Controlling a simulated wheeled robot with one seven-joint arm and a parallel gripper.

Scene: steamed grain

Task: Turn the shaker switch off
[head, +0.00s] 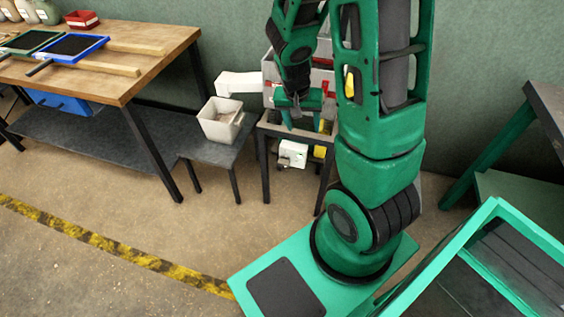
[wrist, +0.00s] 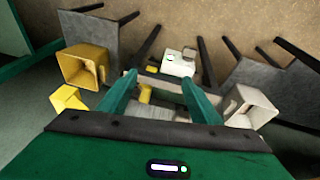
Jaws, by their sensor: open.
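The shaker (head: 270,95), a grey and red machine with a white spout, stands on a small dark-legged stand. It is partly hidden behind my arm. A white switch box (head: 292,150) hangs low on the stand's front and also shows in the wrist view (wrist: 178,62), beyond my fingertips. The switch's position is too small to tell. My gripper (head: 302,123) is above the switch box, pointing down, in front of the shaker. Its two green fingers are apart and empty in the wrist view (wrist: 159,77). I see no contact with the box.
A pale bin (head: 221,119) stands on a low grey table left of the shaker. A wooden workbench (head: 120,72) with sieves is further left. Yellow containers (wrist: 85,66) show at left in the wrist view. Open floor lies in front of the stand.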

